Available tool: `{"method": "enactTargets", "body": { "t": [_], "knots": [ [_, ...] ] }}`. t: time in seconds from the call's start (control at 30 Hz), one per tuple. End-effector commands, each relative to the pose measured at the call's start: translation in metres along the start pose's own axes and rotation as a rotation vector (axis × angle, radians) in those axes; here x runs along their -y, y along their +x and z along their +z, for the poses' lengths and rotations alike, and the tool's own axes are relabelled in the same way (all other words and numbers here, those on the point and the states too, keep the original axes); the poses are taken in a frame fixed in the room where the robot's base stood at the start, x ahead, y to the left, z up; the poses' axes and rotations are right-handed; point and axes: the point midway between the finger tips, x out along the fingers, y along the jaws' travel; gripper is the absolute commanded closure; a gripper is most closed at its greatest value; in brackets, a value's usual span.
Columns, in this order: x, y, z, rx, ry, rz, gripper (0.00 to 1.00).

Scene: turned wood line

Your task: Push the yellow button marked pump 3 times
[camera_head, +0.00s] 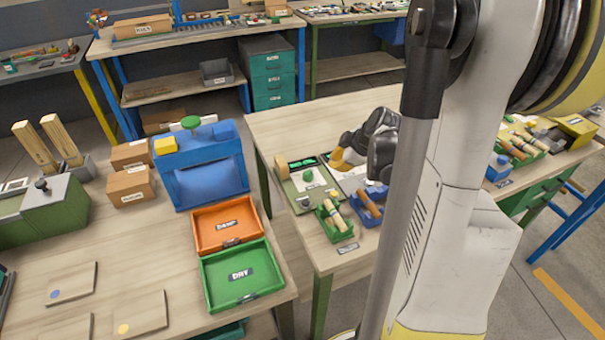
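No button with a readable "pump" label shows. A blue machine (205,172) on the left table carries a yellow block (165,146), a green round knob (191,122) and a blue block at its top; no marking is readable on them. A grey-green panel (305,190) on the middle table has a dark screen with green marks, a green round button (308,176) and a small grey knob. My black gripper (362,146) is over the panel's right side, with an orange-tan piece at its tip. I cannot tell its finger opening or whether it touches anything.
A green tray (334,232) and a blue tray (357,213) of wooden turned pieces stand beside the panel. Orange "DAMP" (210,243) and green "DRY" (211,289) trays are on the left table. My arm hides much of the middle table.

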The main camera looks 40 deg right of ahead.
Motion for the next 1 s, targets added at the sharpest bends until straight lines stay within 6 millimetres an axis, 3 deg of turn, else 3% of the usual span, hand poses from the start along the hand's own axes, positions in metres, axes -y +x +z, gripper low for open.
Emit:
{"method": "enactTargets", "body": {
  "t": [0.57, 1.0],
  "knots": [
    [0.002, 0.006, 0.005, 0.0, -0.006, 0.001, 1.0],
    [0.025, 0.05, 0.029, 0.0, -0.006, 0.001, 1.0]
  ]
}}
